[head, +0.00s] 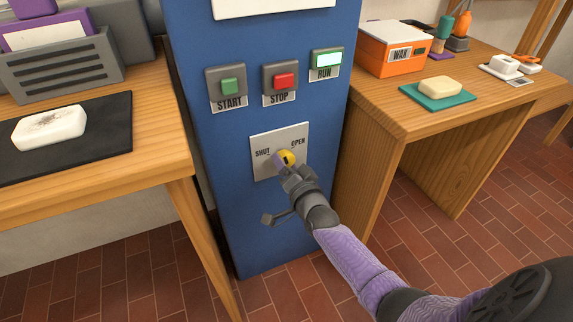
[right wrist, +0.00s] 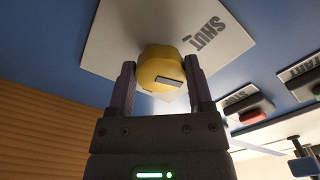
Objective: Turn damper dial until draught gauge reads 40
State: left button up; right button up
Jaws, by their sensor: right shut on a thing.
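The damper dial (head: 288,157) is a yellow knob on a pale plate (head: 262,141) marked SHUT at left and OPEN at right, on the front of a blue cabinet. My right gripper (head: 284,161) is shut on the dial. The plate's word SHUT is visible there; OPEN is not. No draught gauge reading is in view. My left gripper is not in view.
Above the dial are a green START button (head: 230,87), a red STOP button (head: 284,81) and a lit RUN lamp (head: 327,58). Wooden benches flank the blue cabinet (head: 240,220). The right one holds an orange WAX box (head: 385,60); the left holds a white block (head: 50,127).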

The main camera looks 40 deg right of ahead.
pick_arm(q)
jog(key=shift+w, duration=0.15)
pick_arm(e)
jog(key=o, duration=1)
jog(key=shift+c, duration=0.2)
jog(key=shift+o, duration=1.4)
pick_arm(q)
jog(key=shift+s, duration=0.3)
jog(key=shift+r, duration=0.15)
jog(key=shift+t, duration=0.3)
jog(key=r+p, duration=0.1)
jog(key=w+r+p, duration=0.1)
jog(key=p, duration=0.1)
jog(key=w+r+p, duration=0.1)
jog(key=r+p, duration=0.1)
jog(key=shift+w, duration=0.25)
pick_arm(e)
jog(key=v, duration=1)
jog(key=shift+d, duration=0.1)
